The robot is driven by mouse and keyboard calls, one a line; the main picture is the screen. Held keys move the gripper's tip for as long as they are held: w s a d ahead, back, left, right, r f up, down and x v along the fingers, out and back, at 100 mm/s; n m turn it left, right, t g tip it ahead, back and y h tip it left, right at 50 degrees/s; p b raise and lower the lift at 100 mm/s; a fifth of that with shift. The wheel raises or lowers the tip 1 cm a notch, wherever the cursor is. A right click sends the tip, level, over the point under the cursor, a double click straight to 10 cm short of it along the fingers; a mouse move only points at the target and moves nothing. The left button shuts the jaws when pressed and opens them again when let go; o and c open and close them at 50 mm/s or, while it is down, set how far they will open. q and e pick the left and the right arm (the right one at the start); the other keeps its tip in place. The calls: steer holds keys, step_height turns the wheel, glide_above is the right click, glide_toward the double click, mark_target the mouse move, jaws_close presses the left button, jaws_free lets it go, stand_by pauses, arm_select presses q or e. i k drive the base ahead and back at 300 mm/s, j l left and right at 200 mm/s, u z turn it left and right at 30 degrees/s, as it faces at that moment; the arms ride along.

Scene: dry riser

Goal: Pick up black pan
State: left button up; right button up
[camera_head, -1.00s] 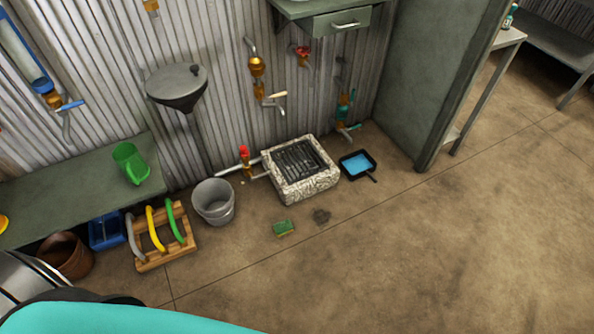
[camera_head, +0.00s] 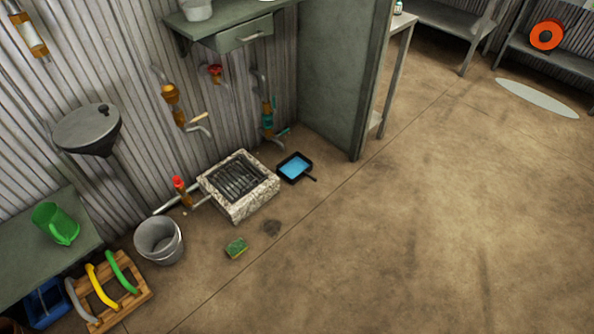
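The black pan (camera_head: 309,178) is small and square, with a short handle pointing to the lower right. It lies on the brown floor, and its inside shows bright blue, perhaps water. It is just right of a stone-edged floor drain and near the foot of the grey partition. Neither of my grippers is in the head view, so I cannot see how they stand relative to the pan.
The stone drain (camera_head: 239,208) with a dark grate borders the pan's left. A grey partition (camera_head: 342,85) rises behind.

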mark_target(292, 169)
steer(key=i+l+u, duration=0.2)
steer(key=i+l, duration=0.3)
steer(key=i+l+u, duration=0.2)
steer(key=i+l, duration=0.3)
steer(key=l, duration=0.25)
